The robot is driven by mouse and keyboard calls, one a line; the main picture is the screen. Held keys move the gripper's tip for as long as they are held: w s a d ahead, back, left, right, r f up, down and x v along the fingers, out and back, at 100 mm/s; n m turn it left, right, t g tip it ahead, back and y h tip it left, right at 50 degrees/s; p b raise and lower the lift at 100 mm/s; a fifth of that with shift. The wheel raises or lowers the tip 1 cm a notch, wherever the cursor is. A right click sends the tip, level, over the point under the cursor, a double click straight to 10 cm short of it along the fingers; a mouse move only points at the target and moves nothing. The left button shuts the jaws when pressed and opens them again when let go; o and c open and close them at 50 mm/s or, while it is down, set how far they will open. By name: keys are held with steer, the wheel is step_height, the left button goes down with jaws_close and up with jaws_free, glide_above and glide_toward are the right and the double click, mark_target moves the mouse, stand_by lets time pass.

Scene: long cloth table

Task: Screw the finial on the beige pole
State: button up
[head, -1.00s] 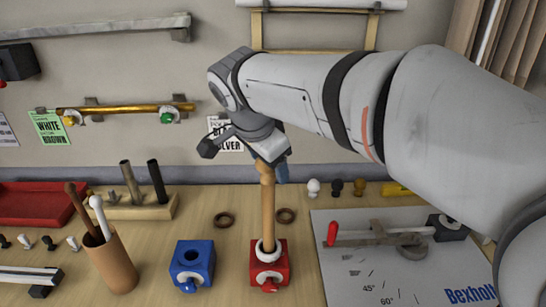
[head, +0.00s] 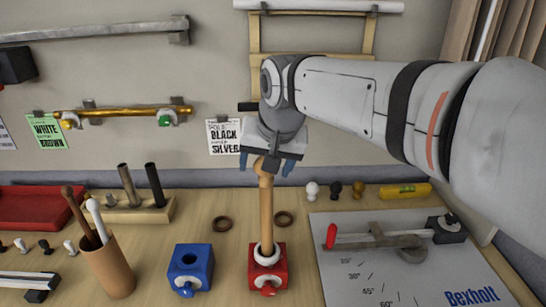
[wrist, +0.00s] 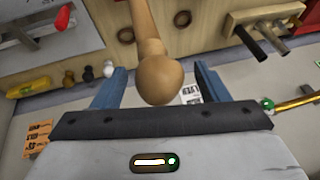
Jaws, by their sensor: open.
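The beige pole (head: 266,215) stands upright in the red block (head: 267,277), with a white ring around its foot. A rounded finial (head: 262,168) of the same tan colour sits on its top end; it shows larger in the wrist view (wrist: 160,80). A narrow neck is visible between the two. Whether the joint is tight cannot be told. My gripper (head: 270,163) is open above the pole, blue fingers spread to either side of the finial. In the wrist view my gripper (wrist: 160,88) has a gap between each finger and the finial.
A blue block (head: 191,268) and a cup of rods (head: 108,268) stand left of the pole. Two brown rings (head: 222,224) lie behind. Small finials (head: 312,190) and a yellow level (head: 405,191) are at the back right. A marked board (head: 385,280) fills the right front.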

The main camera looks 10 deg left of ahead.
steer(key=n+g, duration=0.1)
steer(key=n, duration=0.1)
steer(key=n+y, duration=0.1)
steer(key=n, duration=0.2)
steer(key=shift+g, duration=0.4)
